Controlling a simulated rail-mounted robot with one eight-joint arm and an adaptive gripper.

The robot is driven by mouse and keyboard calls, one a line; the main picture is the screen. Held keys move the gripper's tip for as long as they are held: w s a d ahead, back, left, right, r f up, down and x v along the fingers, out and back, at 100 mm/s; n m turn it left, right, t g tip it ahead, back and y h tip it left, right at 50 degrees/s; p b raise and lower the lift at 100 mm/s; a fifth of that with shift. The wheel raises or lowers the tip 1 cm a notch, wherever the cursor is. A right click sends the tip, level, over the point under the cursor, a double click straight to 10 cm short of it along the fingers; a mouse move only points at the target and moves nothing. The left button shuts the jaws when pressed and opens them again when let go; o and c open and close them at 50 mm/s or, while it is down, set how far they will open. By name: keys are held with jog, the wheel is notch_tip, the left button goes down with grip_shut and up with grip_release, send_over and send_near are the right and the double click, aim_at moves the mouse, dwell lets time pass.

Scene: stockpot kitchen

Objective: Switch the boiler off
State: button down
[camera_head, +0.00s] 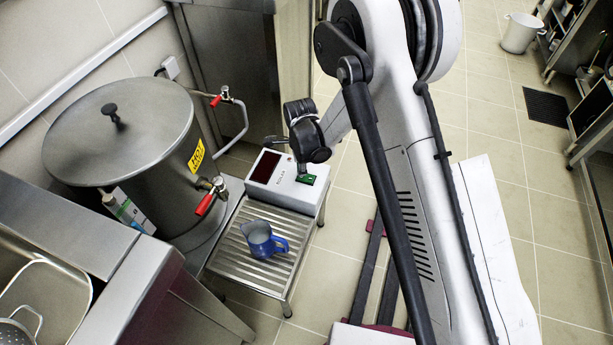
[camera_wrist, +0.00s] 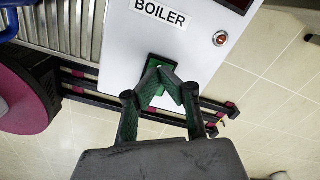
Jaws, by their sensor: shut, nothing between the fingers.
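The boiler control box (camera_head: 278,179) is white with a dark display and stands at the end of a slatted metal stand. The wrist view shows its BOILER label (camera_wrist: 160,12), a green switch (camera_wrist: 155,61) below the label, and a small round red lamp (camera_wrist: 221,38). My gripper (camera_wrist: 161,75) is shut and empty, its fingertips meeting right at the switch and covering part of it; I cannot tell whether they touch. In the head view my gripper (camera_head: 309,152) is over the box's right side. The boiler (camera_head: 140,150) is a large lidded steel pot at left.
A blue jug (camera_head: 262,240) stands on the slatted stand (camera_head: 240,268). Red-handled taps (camera_head: 206,203) stick out from the boiler towards the box. A steel counter with a sink (camera_head: 45,285) is at lower left. Tiled floor at right is mostly clear.

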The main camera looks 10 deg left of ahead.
jog(key=shift+r+p, duration=1.05)
jog(key=shift+r, duration=1.85)
